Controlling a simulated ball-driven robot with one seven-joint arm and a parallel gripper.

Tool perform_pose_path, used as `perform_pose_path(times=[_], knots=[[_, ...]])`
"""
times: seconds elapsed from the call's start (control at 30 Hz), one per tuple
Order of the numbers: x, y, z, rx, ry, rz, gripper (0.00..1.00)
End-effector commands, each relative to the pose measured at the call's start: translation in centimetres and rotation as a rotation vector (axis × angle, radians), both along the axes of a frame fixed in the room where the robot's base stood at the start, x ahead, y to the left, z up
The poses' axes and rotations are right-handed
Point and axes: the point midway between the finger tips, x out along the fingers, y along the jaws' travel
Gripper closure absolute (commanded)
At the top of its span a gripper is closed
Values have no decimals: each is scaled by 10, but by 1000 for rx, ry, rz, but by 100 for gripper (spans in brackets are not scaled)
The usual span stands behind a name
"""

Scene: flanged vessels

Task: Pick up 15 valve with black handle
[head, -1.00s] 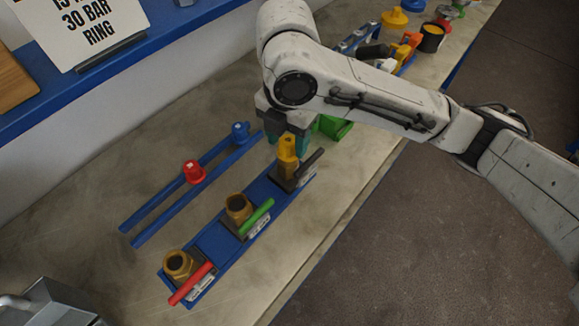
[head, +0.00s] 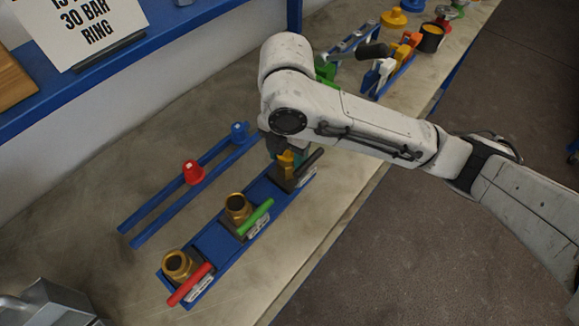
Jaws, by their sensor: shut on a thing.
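The valve with the black handle (head: 309,162) stands at the far end of the blue rack (head: 217,240). Its yellow-brass top shows just under my gripper (head: 286,153), and its black lever points up and to the right. My gripper reaches down from above and is shut on this valve's upper part. The fingers and wrist hide some of the valve. It still appears to sit in its place on the rack.
A green-handled valve (head: 239,208) and a red-handled valve (head: 179,266) stand nearer on the same rack. Blue rails (head: 190,190) with a red cap (head: 193,172) and a blue cap (head: 239,131) lie to the left. More fittings stand at the back.

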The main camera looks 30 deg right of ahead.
Motion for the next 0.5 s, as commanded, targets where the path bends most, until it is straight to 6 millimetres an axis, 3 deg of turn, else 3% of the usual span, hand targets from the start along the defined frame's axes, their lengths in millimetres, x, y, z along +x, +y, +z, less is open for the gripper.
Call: perform_pose_path(times=[0.2,0.5], knots=[[0,0,0,0,0,0,100],[0,0,1,0,-1,0,100]])
